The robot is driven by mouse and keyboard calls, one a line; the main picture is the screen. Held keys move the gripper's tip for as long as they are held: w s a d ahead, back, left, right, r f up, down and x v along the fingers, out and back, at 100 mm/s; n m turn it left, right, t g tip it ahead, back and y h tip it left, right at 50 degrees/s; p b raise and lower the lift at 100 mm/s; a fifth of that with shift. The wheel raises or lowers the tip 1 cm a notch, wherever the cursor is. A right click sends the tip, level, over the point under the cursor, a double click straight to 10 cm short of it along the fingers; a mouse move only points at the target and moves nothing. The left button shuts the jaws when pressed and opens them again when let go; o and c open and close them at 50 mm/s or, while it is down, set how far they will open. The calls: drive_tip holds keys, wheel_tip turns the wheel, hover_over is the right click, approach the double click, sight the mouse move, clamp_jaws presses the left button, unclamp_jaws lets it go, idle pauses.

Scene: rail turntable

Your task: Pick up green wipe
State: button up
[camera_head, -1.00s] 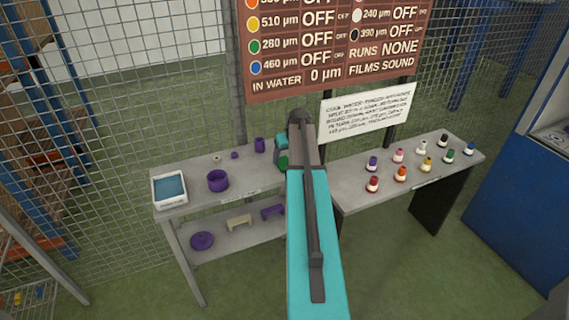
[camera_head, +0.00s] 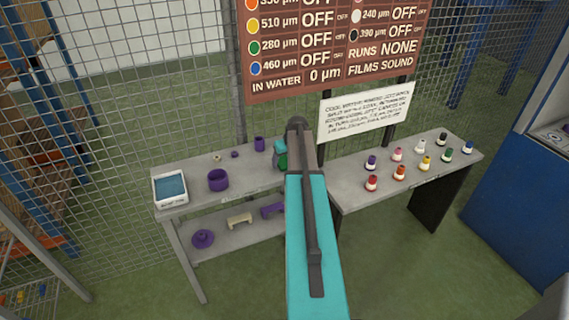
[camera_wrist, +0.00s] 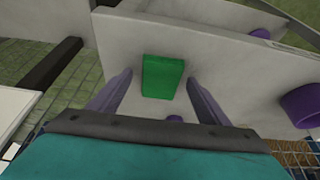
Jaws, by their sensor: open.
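The green wipe (camera_wrist: 163,76) is a flat, bright green rectangle lying on a pale grey surface in the wrist view. My gripper (camera_wrist: 159,82) is open and empty, with one finger on each side of the wipe in the picture and a gap to both. I cannot tell how far the fingertips are above it. In the head view my arm hides most of this area; a dark green patch (camera_head: 282,163) shows just left of the arm, and I cannot tell whether it is the wipe.
The left bench (camera_head: 240,190) carries a white tray of blue liquid (camera_head: 170,187), a purple cup (camera_head: 217,180) and small purple pieces. Several coloured bottles stand on the right bench (camera_head: 345,197). A sign board (camera_head: 330,90) rises behind. A purple ring (camera_wrist: 301,106) lies right of the wipe.

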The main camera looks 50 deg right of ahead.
sight(284, 161)
drive_tip(key=shift+c, duration=0.4)
drive_tip(key=c, duration=1.1)
drive_tip(key=shift+o, duration=0.2)
drive_tip(key=shift+r, duration=0.1)
drive_tip(key=shift+r+b, duration=0.85)
drive_tip(key=shift+r, duration=0.6)
drive_tip(key=s+a+r+b, duration=0.1)
drive_tip(key=s+b, duration=0.3)
drive_tip(key=s, duration=1.2)
drive_tip(key=shift+a+r, duration=0.35)
drive_tip(key=shift+r, duration=0.1)
